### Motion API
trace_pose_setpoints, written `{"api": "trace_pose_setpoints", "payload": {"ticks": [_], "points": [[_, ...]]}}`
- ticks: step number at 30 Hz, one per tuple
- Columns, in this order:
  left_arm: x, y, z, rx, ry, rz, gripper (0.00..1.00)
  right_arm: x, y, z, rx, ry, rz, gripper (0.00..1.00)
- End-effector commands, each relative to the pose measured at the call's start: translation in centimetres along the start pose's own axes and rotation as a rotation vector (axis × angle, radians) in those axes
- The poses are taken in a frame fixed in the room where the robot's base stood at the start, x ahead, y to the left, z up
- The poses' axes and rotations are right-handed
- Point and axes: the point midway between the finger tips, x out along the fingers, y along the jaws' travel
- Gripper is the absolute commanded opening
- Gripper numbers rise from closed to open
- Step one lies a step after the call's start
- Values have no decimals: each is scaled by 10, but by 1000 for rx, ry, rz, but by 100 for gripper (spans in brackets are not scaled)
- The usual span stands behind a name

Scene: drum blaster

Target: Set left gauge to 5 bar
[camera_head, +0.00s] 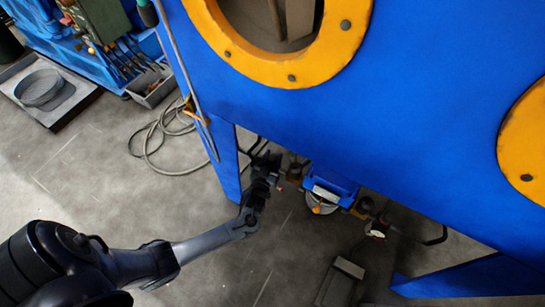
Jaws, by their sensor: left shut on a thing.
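My left arm reaches in from the lower left. My left gripper (268,166) is at the lower edge of the blue cabinet, beside its left leg. It is shut on a small part at the left end of the fittings there; the part is mostly hidden by the fingers. To the right of the gripper is a blue unit (332,184) with a pale round face (321,208) below it, perhaps a gauge. A smaller pale round piece (376,234) sits further right. No dial reading can be made out. My right gripper is not in view.
The large blue cabinet (420,110) with orange-ringed openings fills the upper right. A grey pedal-like box (341,283) stands on the floor below. A hose (155,145) lies coiled on the left, near a grey tray (50,118). Open floor lies around my arm.

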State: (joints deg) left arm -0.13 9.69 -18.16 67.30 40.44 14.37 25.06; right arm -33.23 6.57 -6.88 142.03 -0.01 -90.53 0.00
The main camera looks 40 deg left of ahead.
Motion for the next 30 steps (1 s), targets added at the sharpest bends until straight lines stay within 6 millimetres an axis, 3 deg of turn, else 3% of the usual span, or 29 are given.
{"api": "trace_pose_setpoints", "payload": {"ticks": [3, 15, 16, 19, 30], "points": [[-1, -2, -2, 4, -6, 83, 13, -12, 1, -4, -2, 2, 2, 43], [-1, 0, 1, -1, -7, 131, 13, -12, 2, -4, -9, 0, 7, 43], [-1, 0, 1, -1, -7, 131, 48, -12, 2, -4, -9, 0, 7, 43], [-1, 0, 1, -1, -7, 130, 62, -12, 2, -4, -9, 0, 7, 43], [-5, 0, 0, -1, -7, 130, 62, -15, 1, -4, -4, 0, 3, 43]]}}
